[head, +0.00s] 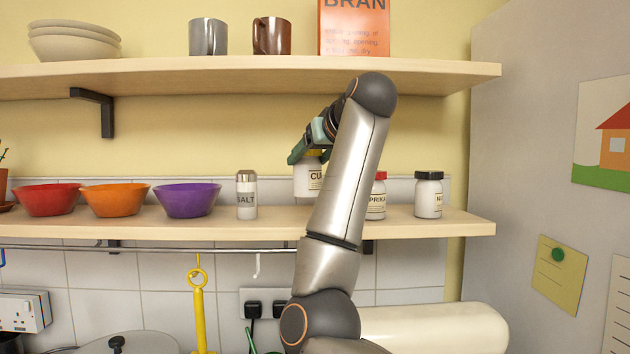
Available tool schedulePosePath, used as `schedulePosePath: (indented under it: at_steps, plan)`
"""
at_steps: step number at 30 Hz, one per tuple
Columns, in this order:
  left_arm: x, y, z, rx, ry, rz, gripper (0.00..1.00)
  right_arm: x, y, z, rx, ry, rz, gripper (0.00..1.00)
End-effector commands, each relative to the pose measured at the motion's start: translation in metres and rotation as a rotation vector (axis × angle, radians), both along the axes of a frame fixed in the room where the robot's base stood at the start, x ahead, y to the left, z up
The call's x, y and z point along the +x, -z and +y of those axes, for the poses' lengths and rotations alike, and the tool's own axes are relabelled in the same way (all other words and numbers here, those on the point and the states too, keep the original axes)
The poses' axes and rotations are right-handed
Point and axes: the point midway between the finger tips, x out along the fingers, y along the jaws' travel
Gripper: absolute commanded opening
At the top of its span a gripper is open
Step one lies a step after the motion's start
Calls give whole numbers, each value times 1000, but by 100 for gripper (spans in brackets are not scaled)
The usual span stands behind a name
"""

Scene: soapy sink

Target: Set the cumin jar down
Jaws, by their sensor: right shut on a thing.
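The cumin jar (305,181) is a white jar with a label that starts "CU". It is upright at the lower shelf (240,228), between the salt shaker and the paprika jar. My right gripper (306,156) is shut on its top from above. My forearm hides the right part of the jar. My left gripper is not in view.
A salt shaker (246,196) stands left of the jar. A red-lidded paprika jar (377,198) and a black-lidded jar (428,196) stand to the right. Red (48,200), orange (115,202) and purple (187,202) bowls fill the shelf's left. The upper shelf (200,76) hangs above.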

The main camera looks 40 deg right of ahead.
Motion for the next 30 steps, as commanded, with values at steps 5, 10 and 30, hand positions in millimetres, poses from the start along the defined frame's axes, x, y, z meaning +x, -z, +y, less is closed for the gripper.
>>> schedulePosePath:
  at_steps: [5,10,30]
  plan:
    - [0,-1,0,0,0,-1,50,1,11,-10,0,1,-1,0]
    - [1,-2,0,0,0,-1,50,1,35,-11,0,0,0,0]
    - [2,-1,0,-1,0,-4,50,1,47,-12,-1,0,0,87]
